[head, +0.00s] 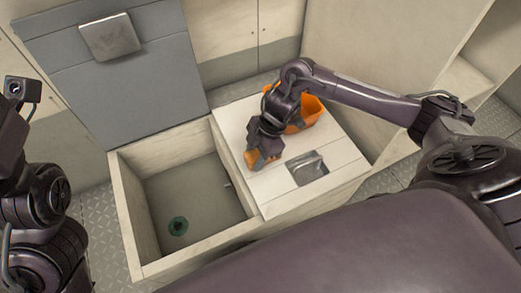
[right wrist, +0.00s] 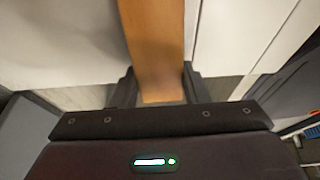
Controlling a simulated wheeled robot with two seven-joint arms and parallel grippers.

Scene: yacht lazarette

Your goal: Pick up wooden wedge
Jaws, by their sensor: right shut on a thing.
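The wooden wedge (head: 255,159) is an orange-brown piece at my right gripper (head: 262,152), over the left part of the white lid. In the right wrist view the wedge (right wrist: 155,45) runs up from between the two dark fingers of the right gripper (right wrist: 160,92), which are shut on it. In the head view the gripper hides part of the wedge, and I cannot tell whether it touches the lid. My left arm shows at the left edge of the head view, but its gripper is out of view.
The white lid (head: 330,160) has a recessed metal latch (head: 307,167). An orange container (head: 305,112) stands on it behind my right gripper. A grey panel (head: 125,75) stands upright behind.

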